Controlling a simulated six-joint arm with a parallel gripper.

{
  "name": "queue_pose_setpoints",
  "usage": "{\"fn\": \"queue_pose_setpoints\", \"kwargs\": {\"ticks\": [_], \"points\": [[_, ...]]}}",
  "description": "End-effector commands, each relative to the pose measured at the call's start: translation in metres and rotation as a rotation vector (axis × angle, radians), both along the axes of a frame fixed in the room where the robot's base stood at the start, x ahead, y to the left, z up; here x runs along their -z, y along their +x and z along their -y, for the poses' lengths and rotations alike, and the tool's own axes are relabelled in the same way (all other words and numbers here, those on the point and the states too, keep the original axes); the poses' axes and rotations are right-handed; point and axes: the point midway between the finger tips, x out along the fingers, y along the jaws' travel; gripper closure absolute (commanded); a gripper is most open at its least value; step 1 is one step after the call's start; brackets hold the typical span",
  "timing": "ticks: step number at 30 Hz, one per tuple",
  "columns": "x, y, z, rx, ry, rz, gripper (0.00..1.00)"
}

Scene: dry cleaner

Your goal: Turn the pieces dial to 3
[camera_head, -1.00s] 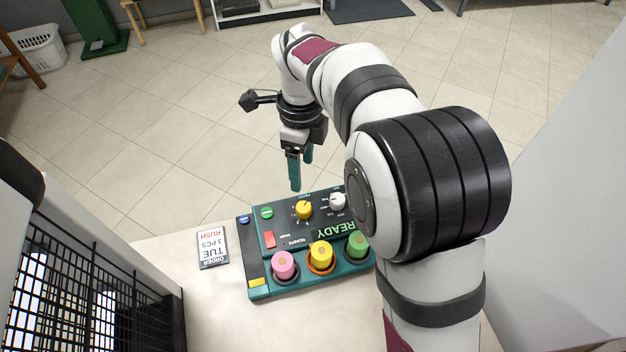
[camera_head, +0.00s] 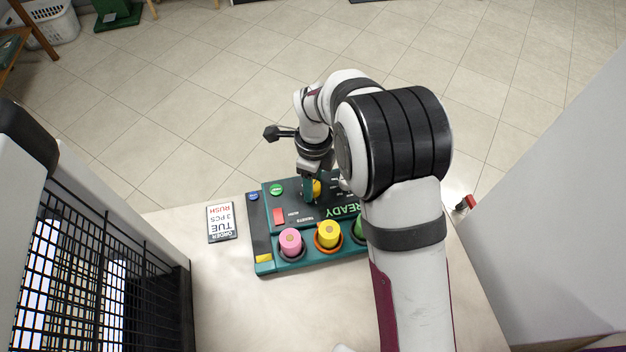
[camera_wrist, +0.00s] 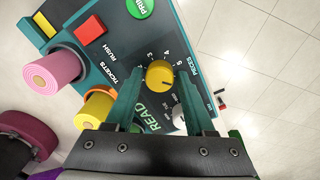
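The yellow pieces dial (camera_wrist: 160,74) sits on the green panel beside the PIECES label, with white numbers around it. In the wrist view, its dark pointer mark is too small to read for certain. My gripper (camera_wrist: 160,80) is lowered over the dial, with one green finger on each side. The fingers stand apart, and I cannot tell whether they touch it. In the head view, my gripper (camera_head: 311,190) partly hides the dial (camera_head: 317,188). The order card (camera_head: 221,222) lies left of the panel and reads TUE, 3 PCS, RUSH.
The control panel (camera_head: 264,232) carries a red switch (camera_wrist: 90,29), a green PRINT button (camera_wrist: 140,7) and a white knob (camera_wrist: 178,116). Pink (camera_head: 290,242) and yellow (camera_head: 328,234) ticket rolls stand along its near side, a green one partly hidden. A black rack (camera_head: 100,250) stands left.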

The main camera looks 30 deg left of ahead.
Motion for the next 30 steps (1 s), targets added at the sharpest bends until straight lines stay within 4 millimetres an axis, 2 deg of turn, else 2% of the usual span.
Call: {"fn": "queue_pose_setpoints", "kwargs": {"ticks": [1,6,8,9,20,30], "points": [[-0.0002,0.0000,0.0000,0.000,0.000,0.000,0.56],[-0.0003,0.0001,0.0000,0.000,0.000,0.000,0.87],[-0.0003,0.0001,0.0000,0.000,0.000,0.000,0.98],[-0.0003,0.0001,0.0000,0.000,0.000,0.000,1.00],[-0.0005,0.0000,0.0000,-0.050,0.000,0.000,1.00],[-0.0003,-0.0002,-0.0002,-0.304,-0.002,0.000,1.00]]}}
